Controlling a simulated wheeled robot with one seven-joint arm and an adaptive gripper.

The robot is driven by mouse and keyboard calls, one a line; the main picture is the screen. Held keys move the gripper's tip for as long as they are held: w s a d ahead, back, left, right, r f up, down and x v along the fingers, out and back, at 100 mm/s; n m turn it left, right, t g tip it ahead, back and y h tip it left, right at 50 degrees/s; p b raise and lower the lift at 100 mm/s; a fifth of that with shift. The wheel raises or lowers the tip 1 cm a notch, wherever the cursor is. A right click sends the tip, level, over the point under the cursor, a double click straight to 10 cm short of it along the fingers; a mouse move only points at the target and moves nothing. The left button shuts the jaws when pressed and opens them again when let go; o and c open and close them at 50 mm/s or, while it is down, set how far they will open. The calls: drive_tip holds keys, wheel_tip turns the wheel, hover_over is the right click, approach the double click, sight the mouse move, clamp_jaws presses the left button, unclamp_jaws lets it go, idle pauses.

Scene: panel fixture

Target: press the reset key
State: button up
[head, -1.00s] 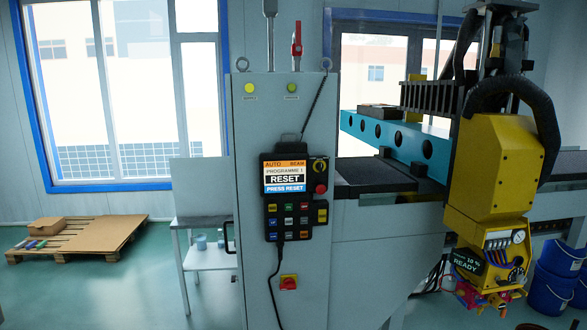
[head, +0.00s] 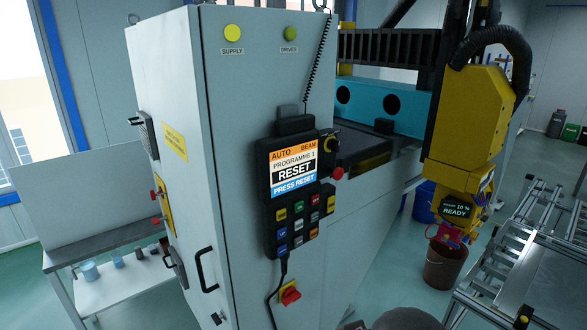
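The control pendant (head: 272,222) hangs on the front of the grey cabinet, tilted in the picture. Its screen (head: 293,168) reads "AUTO BEAM", "PROGRAMME 1", "RESET" and "PRESS RESET". Below the screen is a keypad of several small coloured keys (head: 299,207), among them yellow, green, red and blue ones. The key labels are too small to read, so I cannot tell which is the reset key. My gripper is not in view.
The grey cabinet (head: 225,150) carries a yellow "SUPPLY" lamp and a green "DRIVES" lamp. A red switch (head: 290,296) is low on its front. The yellow machine head (head: 465,125) hangs at right, above a brown bucket (head: 444,268). A roller table (head: 530,285) stands front right.

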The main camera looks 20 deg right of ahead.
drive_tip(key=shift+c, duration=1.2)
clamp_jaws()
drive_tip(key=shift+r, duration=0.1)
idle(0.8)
